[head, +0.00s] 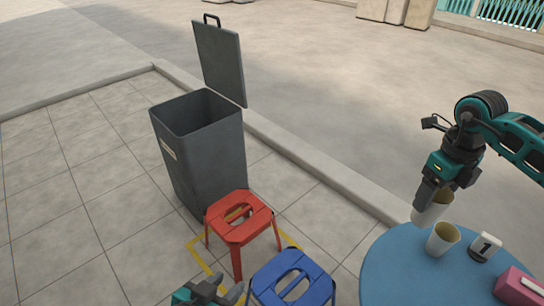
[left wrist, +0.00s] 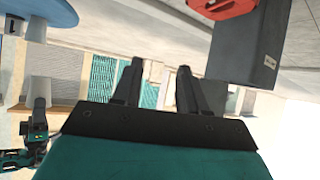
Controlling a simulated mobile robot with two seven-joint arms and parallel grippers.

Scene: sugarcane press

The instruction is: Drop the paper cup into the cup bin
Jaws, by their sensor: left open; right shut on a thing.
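The paper cup (head: 432,212) is pale and held tilted in my right gripper (head: 428,198), just above the edge of the round blue table (head: 395,270). The gripper is shut on its upper part and hides some of it. The cup bin (head: 205,155) is a tall dark grey bin on the paving at the left, its lid (head: 222,65) standing up and its mouth open. My left gripper (head: 222,290) is low at the bottom edge. In the left wrist view my left gripper (left wrist: 160,72) has its fingers apart with nothing between them.
A red stool (head: 240,225) stands just in front of the bin, and a blue stool (head: 293,278) is nearer. A kerb (head: 300,165) runs behind.

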